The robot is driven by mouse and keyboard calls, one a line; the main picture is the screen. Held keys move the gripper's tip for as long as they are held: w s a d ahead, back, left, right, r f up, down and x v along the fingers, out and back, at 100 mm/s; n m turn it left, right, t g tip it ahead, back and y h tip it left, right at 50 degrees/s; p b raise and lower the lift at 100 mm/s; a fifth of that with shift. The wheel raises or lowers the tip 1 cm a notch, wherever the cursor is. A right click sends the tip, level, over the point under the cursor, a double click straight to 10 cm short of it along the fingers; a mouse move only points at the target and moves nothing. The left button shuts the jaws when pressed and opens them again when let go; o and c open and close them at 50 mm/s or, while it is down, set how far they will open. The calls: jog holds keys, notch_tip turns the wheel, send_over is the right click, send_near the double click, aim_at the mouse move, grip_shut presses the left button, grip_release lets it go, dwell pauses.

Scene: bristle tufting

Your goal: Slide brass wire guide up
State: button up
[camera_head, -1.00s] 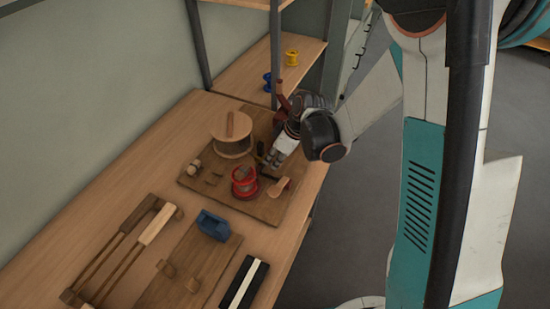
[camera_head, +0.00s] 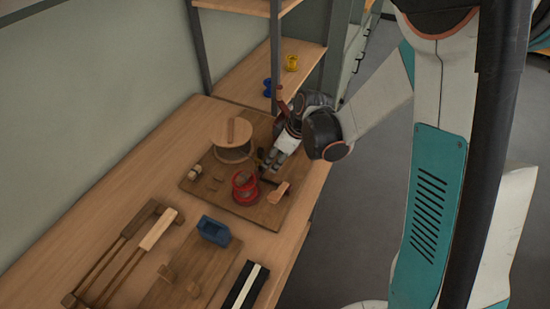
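My gripper (camera_head: 272,162) is low over the dark wooden board (camera_head: 226,207), its fingers pointing down and to the left. It is between the round wooden-topped drum (camera_head: 233,142) and the red spool (camera_head: 244,187). A small dark upright piece (camera_head: 261,155) stands right at the fingertips; I cannot tell whether it is the brass wire guide. The guide is not clearly visible and may be hidden by the fingers. The view is too small to show whether the fingers are open or shut, or whether they touch anything.
A wooden handle (camera_head: 279,193) lies to the right of the red spool. A blue block (camera_head: 213,230), a wooden frame (camera_head: 124,247) and a black-and-white bar (camera_head: 245,287) are nearer on the bench. Yellow (camera_head: 291,63) and blue spools (camera_head: 267,87) sit on the shelf.

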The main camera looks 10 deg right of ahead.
jog(key=v, duration=1.1)
jog(key=shift+s+d, duration=0.1)
jog(key=shift+r, duration=0.15)
jog(key=s+d+r+m+t+h, duration=0.1)
jog(key=s+d+r+m, duration=0.3)
jog(key=s, duration=0.5)
jog(key=s+d+r+m+t+h, duration=0.2)
jog(key=s+r+m, duration=0.4)
jog(key=s, duration=0.3)
jog(key=shift+d+m+t+h, duration=0.3)
jog(key=shift+d+m+t, duration=0.3)
jog(key=shift+d+t, duration=0.35)
jog(key=shift+c, duration=0.8)
jog(key=shift+a, duration=0.1)
